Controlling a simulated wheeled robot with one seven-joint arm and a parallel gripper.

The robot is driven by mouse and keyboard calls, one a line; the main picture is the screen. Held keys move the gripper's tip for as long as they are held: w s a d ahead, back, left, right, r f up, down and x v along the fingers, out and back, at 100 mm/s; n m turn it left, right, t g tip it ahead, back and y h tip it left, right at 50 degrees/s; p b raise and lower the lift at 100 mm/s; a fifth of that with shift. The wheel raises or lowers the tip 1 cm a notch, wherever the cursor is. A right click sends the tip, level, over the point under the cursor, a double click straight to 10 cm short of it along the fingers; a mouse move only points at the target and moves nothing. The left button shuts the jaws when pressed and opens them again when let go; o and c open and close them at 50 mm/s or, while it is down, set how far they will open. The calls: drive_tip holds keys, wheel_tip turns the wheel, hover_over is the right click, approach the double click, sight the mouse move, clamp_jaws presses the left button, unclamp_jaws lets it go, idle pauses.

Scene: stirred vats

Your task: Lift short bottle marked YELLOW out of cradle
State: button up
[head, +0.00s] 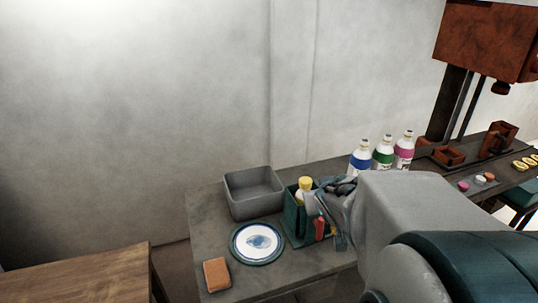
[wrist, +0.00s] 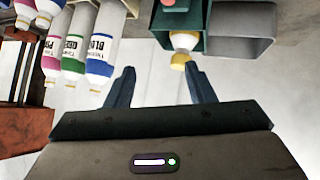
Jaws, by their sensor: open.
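A short white bottle with a yellow cap (head: 305,186) stands in a green cradle (head: 292,225) on the grey bench. Its label is too small to read, and its lower part is hidden by the cradle. In the wrist view the yellow cap (wrist: 180,60) shows beyond my fingertips, nearer the right finger. The green cradle (wrist: 199,44) is behind it. My gripper (wrist: 160,70) is open with nothing between its fingers. In the head view my arm covers the area right of the cradle, and the gripper overlaps it.
A grey bin (head: 254,192) stands behind left of the cradle. A plate (head: 257,242) and an orange sponge (head: 216,274) lie in front. Blue-, green- and pink-banded bottles (head: 382,154) stand further right. A red-handled item (head: 319,228) sits at the cradle's right side.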

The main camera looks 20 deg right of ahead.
sight(303, 182)
drive_tip(key=w+t+y, duration=0.1)
drive_tip(key=w+d+f+n+t+y, duration=0.1)
drive_tip(key=t+y, duration=0.1)
drive_tip(key=w+n+t+y+p, duration=0.1)
drive_tip(key=y, duration=0.1)
drive_tip(key=shift+w+d+f+t, duration=0.1)
drive_tip(key=shift+d+f+t, duration=0.2)
drive_tip(key=shift+f, duration=0.1)
drive_tip(key=p+x, duration=0.4)
drive_tip(key=p, duration=0.1)
drive_tip(key=shift+a, duration=0.1)
drive_tip(key=x, duration=0.8)
drive_tip(key=shift+w+f, duration=0.15)
drive_tip(key=shift+f, duration=0.2)
clamp_jaws()
unclamp_jaws()
